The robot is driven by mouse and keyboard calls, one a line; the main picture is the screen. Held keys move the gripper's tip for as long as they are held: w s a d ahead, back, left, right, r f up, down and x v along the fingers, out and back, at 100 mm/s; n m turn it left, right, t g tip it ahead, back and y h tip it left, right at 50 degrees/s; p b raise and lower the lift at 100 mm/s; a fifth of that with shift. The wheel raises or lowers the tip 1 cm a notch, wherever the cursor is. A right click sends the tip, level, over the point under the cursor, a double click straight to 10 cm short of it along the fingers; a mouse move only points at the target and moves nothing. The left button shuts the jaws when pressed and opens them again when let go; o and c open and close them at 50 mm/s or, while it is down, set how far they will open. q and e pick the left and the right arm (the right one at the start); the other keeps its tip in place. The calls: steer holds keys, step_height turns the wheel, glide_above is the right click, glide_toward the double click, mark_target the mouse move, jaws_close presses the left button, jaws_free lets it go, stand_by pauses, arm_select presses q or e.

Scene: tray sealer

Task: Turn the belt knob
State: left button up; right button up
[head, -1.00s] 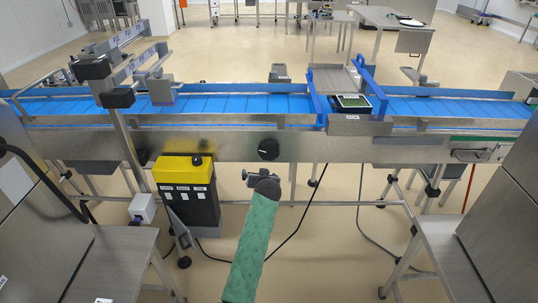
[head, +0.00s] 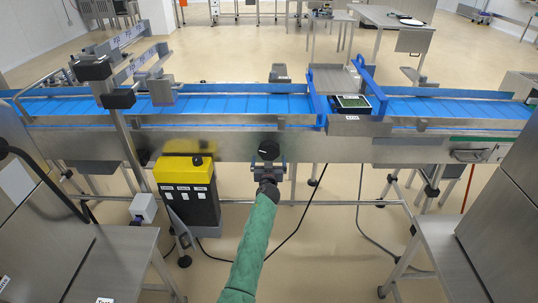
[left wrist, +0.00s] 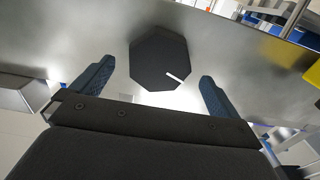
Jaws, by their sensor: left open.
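The belt knob (head: 268,150) is a black knob on the steel front panel of the conveyor, below the blue belt. In the left wrist view the knob (left wrist: 160,58) is a dark many-sided disc with a white pointer line toward its lower right. My left gripper (head: 269,165) is just below the knob in the head view. In the left wrist view its two blue fingers (left wrist: 150,88) are apart, one on each side of the knob and short of its middle, with visible gaps. My right gripper is not in view.
A yellow and black control box (head: 187,180) with a button on top stands left of the knob, below the conveyor. The blue belt (head: 220,104) runs across above. A steel table (head: 115,262) is at the left. Open floor lies around my arm.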

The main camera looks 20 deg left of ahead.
mark_target(269, 154)
arm_select(q)
steer(key=shift+x, duration=2)
steer(key=c, duration=0.7)
